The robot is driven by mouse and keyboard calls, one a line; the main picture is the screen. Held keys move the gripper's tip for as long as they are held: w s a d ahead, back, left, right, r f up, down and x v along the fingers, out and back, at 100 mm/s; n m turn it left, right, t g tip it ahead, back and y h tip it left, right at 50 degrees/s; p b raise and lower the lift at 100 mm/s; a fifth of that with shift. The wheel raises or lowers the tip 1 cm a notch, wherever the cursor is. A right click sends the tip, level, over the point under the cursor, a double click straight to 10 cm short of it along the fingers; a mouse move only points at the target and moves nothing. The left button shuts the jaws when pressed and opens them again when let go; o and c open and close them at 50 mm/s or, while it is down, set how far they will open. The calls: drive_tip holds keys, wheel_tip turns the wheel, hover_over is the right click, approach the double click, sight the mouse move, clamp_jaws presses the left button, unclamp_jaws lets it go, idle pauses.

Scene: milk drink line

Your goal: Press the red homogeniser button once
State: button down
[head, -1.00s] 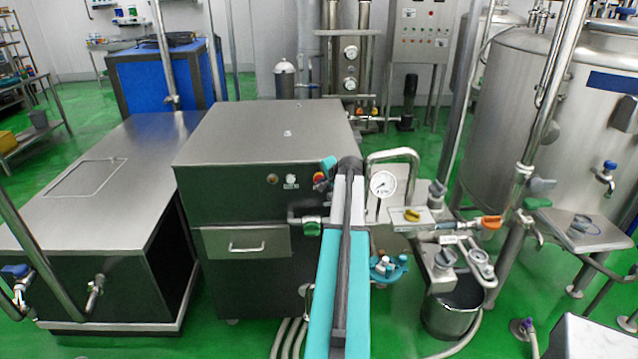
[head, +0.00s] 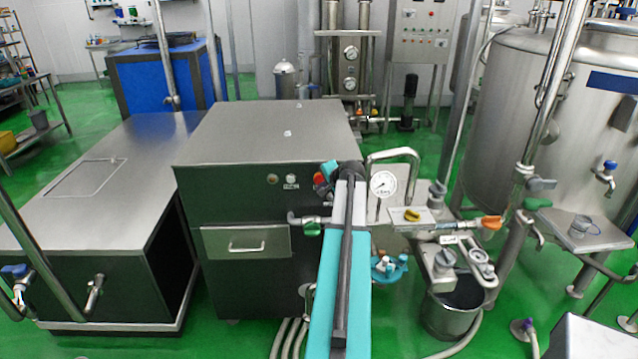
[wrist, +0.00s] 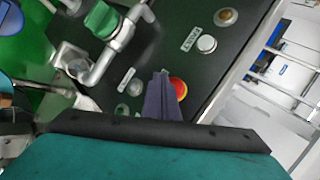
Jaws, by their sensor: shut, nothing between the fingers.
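The red button (wrist: 179,89) sits on the dark front panel of the homogeniser (head: 250,135). In the wrist view my gripper (wrist: 163,78) is shut and empty, its dark fingertips close beside the button's left edge and covering part of it. I cannot tell whether they touch it. In the head view the red button (head: 318,179) shows as a small red spot just left of my teal wrist, near the upper right of the front panel. The fingertips are not clear in that view.
Near the red button are a white button (wrist: 206,44) and a brass-coloured fitting (wrist: 228,17). A green-handled valve (wrist: 101,20) and its pipe stand off the panel. A pressure gauge (head: 383,184) and a bent pipe lie right of my arm.

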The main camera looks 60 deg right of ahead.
drive_tip(key=s+a, duration=0.1)
drive_tip(key=a, duration=0.1)
drive_tip(key=shift+s+a, duration=0.3)
drive_tip(key=shift+s, duration=0.1)
idle(0.6)
